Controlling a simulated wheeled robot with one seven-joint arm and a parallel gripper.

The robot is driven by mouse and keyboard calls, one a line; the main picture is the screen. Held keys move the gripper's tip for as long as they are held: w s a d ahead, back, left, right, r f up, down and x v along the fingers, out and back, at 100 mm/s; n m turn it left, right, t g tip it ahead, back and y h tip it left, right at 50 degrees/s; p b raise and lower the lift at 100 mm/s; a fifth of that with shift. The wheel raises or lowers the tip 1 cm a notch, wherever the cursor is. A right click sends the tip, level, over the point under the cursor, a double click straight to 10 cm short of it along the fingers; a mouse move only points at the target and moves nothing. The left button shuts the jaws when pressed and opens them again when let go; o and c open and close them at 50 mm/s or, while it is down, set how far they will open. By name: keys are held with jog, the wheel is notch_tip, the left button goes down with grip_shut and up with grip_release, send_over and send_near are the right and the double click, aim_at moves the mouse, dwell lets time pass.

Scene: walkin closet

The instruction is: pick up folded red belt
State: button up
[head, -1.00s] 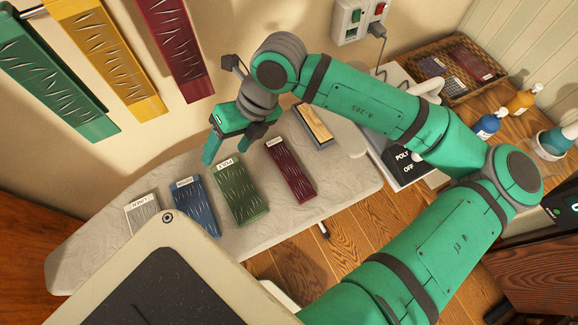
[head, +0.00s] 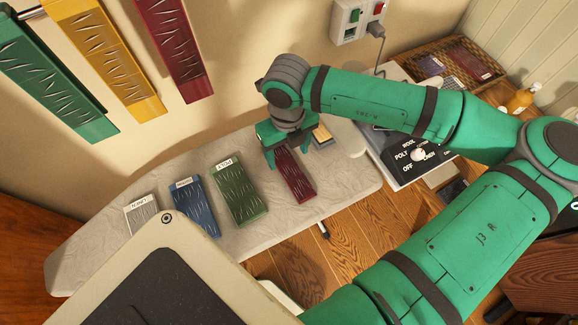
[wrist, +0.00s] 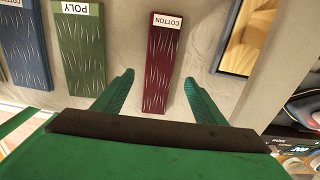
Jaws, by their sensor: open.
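The dark red patterned strip (head: 297,183), the only red item on the ironing board (head: 347,184), lies flat and looks like the folded red belt. In the wrist view the red strip (wrist: 161,65) bears a white label reading COTTON. My gripper (head: 290,160) is open over its upper end in the head view, which hides that end. In the wrist view my gripper (wrist: 159,79) has one finger on each side of the strip, with a gap on both sides. I cannot tell how far the fingertips are above the board.
A green strip (head: 235,193), a blue strip (head: 195,206) and a grey strip (head: 142,213) lie left of the red one. A wood-topped block (head: 322,134) lies close on its right. Green, yellow and red strips hang on the wall. A wicker tray (head: 443,62) stands at the right.

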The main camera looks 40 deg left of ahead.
aim_at(288, 165)
jog(key=shift+f, duration=2.6)
jog(key=c, duration=1.1)
